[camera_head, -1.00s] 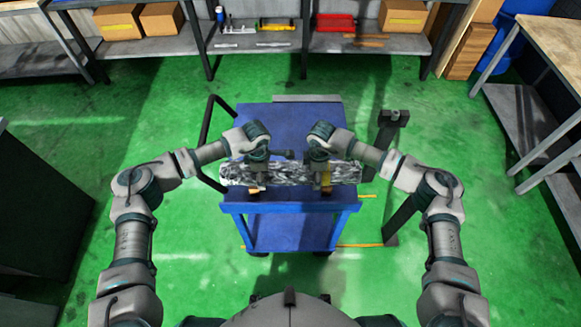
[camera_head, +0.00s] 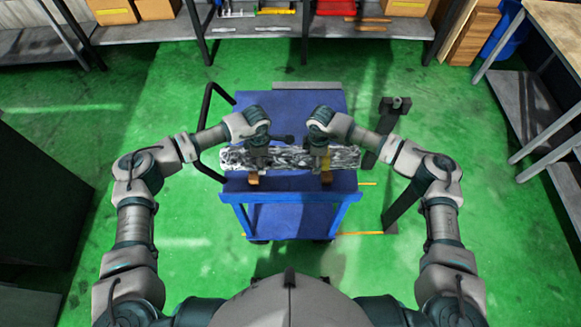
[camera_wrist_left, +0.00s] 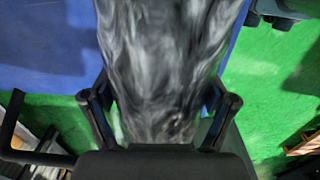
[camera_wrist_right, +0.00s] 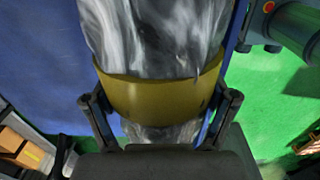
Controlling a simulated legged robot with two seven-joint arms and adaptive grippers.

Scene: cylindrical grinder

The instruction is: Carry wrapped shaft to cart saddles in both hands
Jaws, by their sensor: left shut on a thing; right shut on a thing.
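The wrapped shaft (camera_head: 288,158) is a long bundle in shiny black, grey and white film. It lies level, left to right, over the blue cart's top (camera_head: 290,182). My left gripper (camera_head: 256,163) is shut around its left part; the film fills the jaws in the left wrist view (camera_wrist_left: 160,75). My right gripper (camera_head: 320,164) is shut on its right part, at a yellow band (camera_wrist_right: 160,98). Two tan blocks, apparently the saddles, show below the shaft's near side, left (camera_head: 253,179) and right (camera_head: 326,177). I cannot tell whether the shaft touches them.
A black push handle (camera_head: 207,120) sticks out at the cart's left. A dark post stand (camera_head: 392,118) stands close to the cart's right side. Shelving with boxes (camera_head: 270,27) runs along the back, and a workbench (camera_head: 555,45) stands at the right.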

